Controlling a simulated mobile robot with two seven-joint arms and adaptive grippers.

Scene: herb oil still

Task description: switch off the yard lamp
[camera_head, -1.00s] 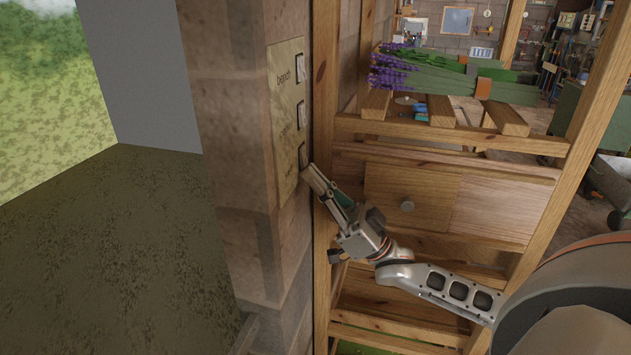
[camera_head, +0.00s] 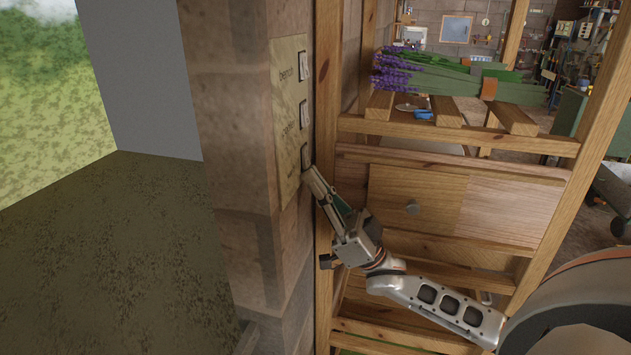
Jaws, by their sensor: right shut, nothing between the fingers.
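A pale switch plate (camera_head: 290,120) is fixed on the stone wall, with three rocker switches one above another. The top switch (camera_head: 304,66) has a label that looks like "bench". The middle switch (camera_head: 305,114) has a label I cannot read fully. The bottom switch (camera_head: 306,156) has a blurred label, partly hidden near my fingers; I cannot confirm it says yard. My right gripper (camera_head: 309,173) is shut and empty, its fingertips just below the bottom switch. I cannot tell whether they touch the plate. My left gripper is not in view. No lamp is visible.
A wooden rack (camera_head: 440,130) with lavender bunches (camera_head: 398,72) on its slats stands just right of the wall. Its drawer (camera_head: 413,190) has a round knob. The rack's upright post (camera_head: 326,120) is close beside the plate. Open ground lies left of the wall.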

